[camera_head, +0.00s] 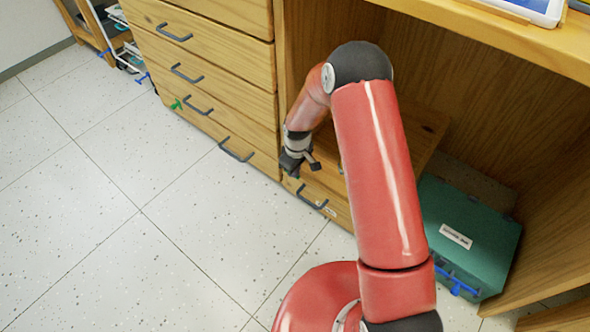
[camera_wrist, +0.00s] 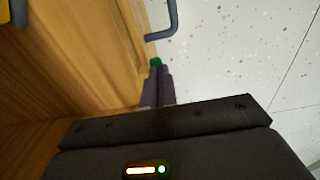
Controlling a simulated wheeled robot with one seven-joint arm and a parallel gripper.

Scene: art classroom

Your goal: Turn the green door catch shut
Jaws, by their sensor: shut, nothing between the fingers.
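A small green catch (camera_wrist: 155,62) shows at the tips of my gripper (camera_wrist: 157,72) in the wrist view, by the edge of a wooden front. My fingers are shut together, pointing at it, and appear to touch or nearly touch it. They hide part of it, so its angle cannot be told. In the head view my gripper (camera_head: 291,172) is low by the wooden front (camera_head: 335,206) under the open bay, and the catch there is mostly hidden. Another green catch (camera_head: 177,104) shows farther left on the drawer cabinet.
Drawers with dark handles (camera_head: 233,150) stand left of my gripper. A dark handle (camera_wrist: 172,22) is just beyond the fingertips. A green case (camera_head: 470,235) with a blue catch (camera_head: 457,281) sits at right in the bay. The speckled floor (camera_head: 150,215) is clear.

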